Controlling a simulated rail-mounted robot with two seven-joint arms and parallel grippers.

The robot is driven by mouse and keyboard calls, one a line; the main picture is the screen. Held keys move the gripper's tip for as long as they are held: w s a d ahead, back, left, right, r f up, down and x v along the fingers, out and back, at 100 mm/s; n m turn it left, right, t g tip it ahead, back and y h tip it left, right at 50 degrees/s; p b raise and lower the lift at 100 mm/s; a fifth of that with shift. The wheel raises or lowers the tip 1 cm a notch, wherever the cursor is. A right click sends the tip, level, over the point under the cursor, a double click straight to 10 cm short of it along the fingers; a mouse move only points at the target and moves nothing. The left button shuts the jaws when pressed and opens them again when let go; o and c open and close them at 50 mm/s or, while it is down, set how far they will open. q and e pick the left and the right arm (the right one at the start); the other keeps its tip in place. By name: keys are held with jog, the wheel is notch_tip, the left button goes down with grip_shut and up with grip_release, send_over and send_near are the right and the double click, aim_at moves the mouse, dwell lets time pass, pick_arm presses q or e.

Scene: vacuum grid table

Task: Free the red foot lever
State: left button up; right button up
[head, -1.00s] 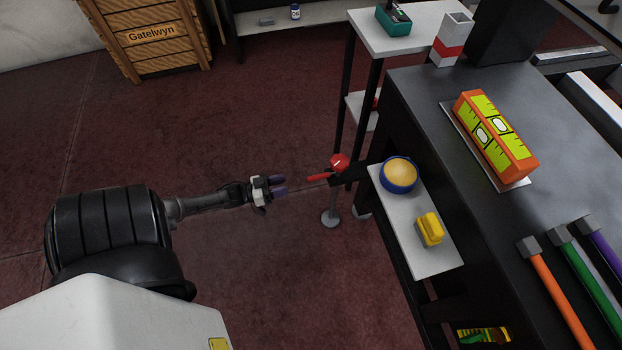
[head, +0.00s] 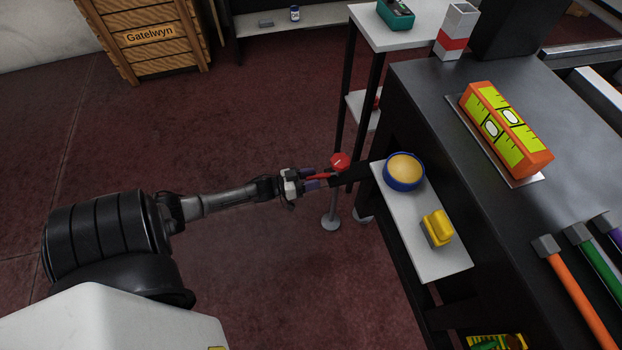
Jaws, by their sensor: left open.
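The red lever (head: 321,177) is a short red bar at the left side of the black workbench, beside a dark bracket (head: 349,174). A red knob-like part (head: 339,161) sits just above it. My left gripper (head: 316,179) is open, with its fingertips at the outer end of the red lever. The fingers appear to be on either side of it, but I cannot tell whether they touch it. Part of the lever is hidden by the fingers. My right gripper is not in view.
A white side shelf (head: 425,262) holds a blue bowl (head: 404,172) and a yellow object (head: 437,228). A narrow shelf stand (head: 385,40) rises behind the lever.

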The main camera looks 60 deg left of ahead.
pick_arm(q)
jog(key=shift+c, duration=0.3)
grip_shut()
